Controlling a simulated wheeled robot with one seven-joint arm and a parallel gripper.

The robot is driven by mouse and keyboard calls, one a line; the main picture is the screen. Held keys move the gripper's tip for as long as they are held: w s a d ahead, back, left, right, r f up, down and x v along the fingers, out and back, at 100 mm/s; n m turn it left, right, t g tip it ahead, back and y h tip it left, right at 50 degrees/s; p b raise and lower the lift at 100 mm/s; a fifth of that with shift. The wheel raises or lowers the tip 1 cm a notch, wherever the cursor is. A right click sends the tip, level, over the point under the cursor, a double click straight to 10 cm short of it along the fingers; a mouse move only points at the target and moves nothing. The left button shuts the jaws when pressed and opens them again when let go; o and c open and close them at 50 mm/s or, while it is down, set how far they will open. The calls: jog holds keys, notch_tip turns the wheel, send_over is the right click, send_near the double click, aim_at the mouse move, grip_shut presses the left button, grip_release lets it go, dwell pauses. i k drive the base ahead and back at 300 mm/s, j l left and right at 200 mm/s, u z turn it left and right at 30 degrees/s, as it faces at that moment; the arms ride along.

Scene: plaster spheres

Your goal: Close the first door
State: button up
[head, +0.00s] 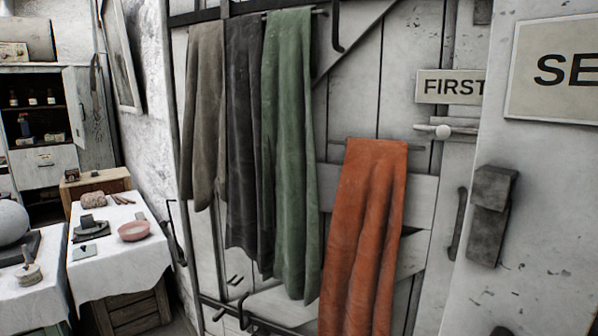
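A white plank door (345,100) with a diagonal brace fills the middle of the head view. A sign reading "FIRST" (450,88) is at its upper right, its right end cut off by a nearer whitish panel. Below the sign is a pale round knob on a horizontal bar (442,131). A dark vertical pull handle (459,222) is lower, by the panel's edge. Brown, dark grey and green cloths (288,150) hang from a rail, and an orange cloth (365,235) hangs lower; they hide much of the planks. I cannot tell how far the door stands open. My gripper is not in view.
The nearer panel (550,190) at right carries a sign starting "SE" (555,70) and a dark blocky fitting (490,215). At left, cloth-covered tables (120,265) hold a pink bowl (134,231) and a grey sphere (10,222). An open cabinet (35,75) stands behind.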

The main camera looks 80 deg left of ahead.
aim_at(310, 189)
jog(key=u, duration=2.45)
jog(key=i+j+z, duration=0.15)
jog(key=i+z, duration=0.2)
jog(key=i, duration=0.15)
